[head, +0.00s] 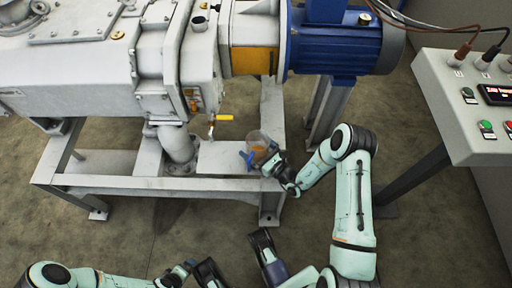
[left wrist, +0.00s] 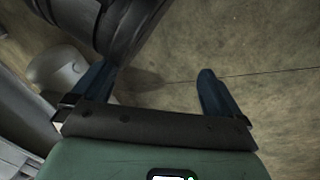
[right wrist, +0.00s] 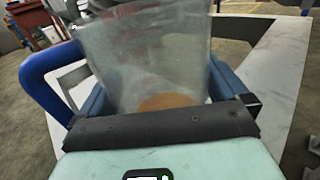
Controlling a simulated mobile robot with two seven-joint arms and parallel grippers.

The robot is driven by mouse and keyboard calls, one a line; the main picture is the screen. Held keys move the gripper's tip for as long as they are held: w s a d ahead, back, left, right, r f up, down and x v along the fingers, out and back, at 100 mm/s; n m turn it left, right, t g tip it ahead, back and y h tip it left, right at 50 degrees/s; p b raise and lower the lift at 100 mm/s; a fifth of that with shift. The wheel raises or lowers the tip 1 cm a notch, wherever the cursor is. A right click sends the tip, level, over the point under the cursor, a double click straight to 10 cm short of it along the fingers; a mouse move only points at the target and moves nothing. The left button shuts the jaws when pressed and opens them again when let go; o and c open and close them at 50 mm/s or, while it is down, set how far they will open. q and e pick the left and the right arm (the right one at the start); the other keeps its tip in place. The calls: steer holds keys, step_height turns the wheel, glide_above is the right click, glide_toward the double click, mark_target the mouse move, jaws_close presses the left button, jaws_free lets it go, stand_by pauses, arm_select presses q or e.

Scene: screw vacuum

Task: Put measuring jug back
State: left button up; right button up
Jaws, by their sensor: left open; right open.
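Some orange-brown liquid shows low inside the jug in the right wrist view (right wrist: 150,65). My right gripper (head: 262,158) is at the jug, with its open fingers on either side of the jug's body; contact cannot be told. The blue handle (right wrist: 42,85) is to the left of the fingers in that view. My left gripper (left wrist: 150,85) is open and empty over the floor, far from the jug.
A yellow-handled valve (head: 222,118) hangs above the shelf beside a thick grey pipe (head: 178,145). A blue motor (head: 340,48) is above right. A control box (head: 470,110) stands at the right. The concrete floor in front is partly clear.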

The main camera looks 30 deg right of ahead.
steer(key=v, duration=0.2)
steer(key=p+v, duration=0.1)
steer(key=v, duration=0.2)
steer(key=shift+s+d+r, duration=0.15)
steer(key=shift+s+r, duration=0.05)
steer(key=shift+s, duration=0.1)
arm_select(q)
steer(key=r, duration=0.1)
steer(key=d+r+p, duration=0.1)
steer(key=r, duration=0.2)
steer(key=shift+w+d+p, duration=0.1)
steer(key=shift+d+p, duration=0.2)
arm_select(e)
steer(key=v, duration=0.6)
steer(key=shift+s, duration=0.2)
